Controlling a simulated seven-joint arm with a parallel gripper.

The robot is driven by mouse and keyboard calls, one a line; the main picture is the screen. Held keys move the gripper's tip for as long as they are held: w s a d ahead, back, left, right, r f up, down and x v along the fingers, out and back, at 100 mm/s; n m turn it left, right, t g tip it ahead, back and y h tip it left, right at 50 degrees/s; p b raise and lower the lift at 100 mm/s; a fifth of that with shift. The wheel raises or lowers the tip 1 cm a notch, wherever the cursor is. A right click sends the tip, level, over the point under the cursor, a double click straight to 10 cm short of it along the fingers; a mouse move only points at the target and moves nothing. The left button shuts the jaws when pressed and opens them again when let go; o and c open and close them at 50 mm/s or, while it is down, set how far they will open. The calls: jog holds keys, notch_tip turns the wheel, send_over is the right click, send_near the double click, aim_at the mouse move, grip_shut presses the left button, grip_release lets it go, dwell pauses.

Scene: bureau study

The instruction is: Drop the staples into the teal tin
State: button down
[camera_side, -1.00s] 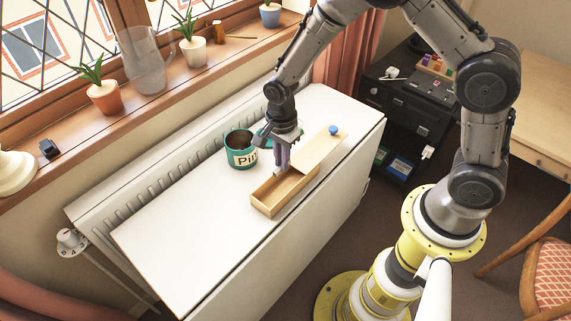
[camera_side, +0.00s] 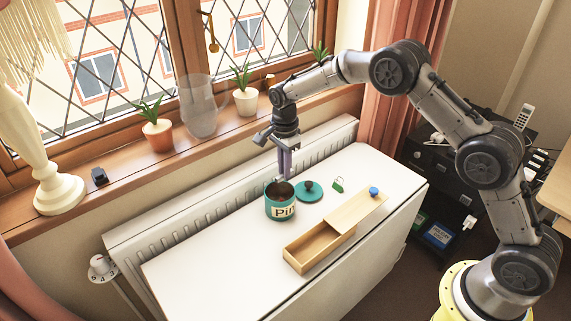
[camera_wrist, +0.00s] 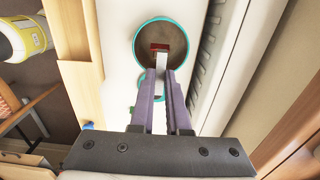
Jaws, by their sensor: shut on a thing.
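The teal tin (camera_side: 280,210) stands upright on the white table with its top open; its label reads "Pin". In the wrist view, the tin's round teal rim (camera_wrist: 137,45) lies beyond my fingertips. My gripper (camera_side: 285,174) points down just above the tin's mouth. It is shut on the staples (camera_wrist: 161,75), a pale grey strip between the fingers in the wrist view. A dark red piece shows at the strip's end; I cannot tell if it belongs to it. The staples are hard to make out in the side view.
A teal lid with a dark knob (camera_side: 309,193) lies right of the tin. A wooden box (camera_side: 318,248) stands in front, its blue-knobbed sliding lid (camera_side: 355,208) partly pulled back. A small green object (camera_side: 338,185) lies behind. The table's left part (camera_side: 215,255) is clear.

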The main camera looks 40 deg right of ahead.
jog(key=shift+f, duration=1.95)
jog(key=c, duration=0.8)
grip_release()
jog(key=shift+r, duration=0.15)
notch_tip(320, 180, up, 14)
jog(key=shift+f, duration=0.2)
